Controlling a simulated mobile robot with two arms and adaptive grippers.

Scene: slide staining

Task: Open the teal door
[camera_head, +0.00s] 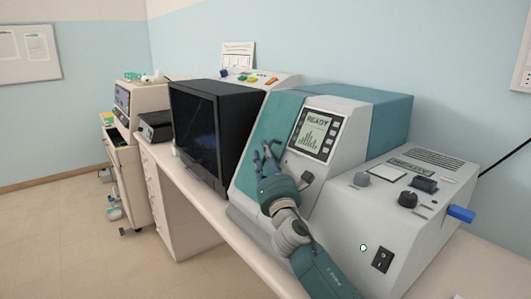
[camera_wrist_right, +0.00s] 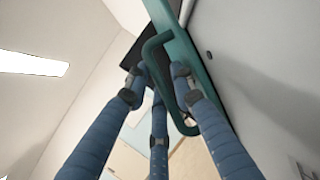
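The teal door (camera_head: 272,125) is the sloped front panel of the grey and teal machine, left of its READY screen. It looks flush with the machine in the head view. In the right wrist view a teal loop handle (camera_wrist_right: 166,92) stands out from the teal panel (camera_wrist_right: 188,60). My right gripper (camera_head: 268,154) is in front of the door; in the wrist view its blue fingers (camera_wrist_right: 156,76) are spread, with the handle's bar between them. Contact with the handle is unclear. In the head view the gripper hides the handle. My left gripper is not in view.
A black box-shaped device (camera_head: 205,125) stands close at the door's left. A grey instrument with knobs (camera_head: 400,215) stands to the right of my right arm. The machines fill most of the bench (camera_head: 190,176); open floor (camera_head: 60,240) lies to the left.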

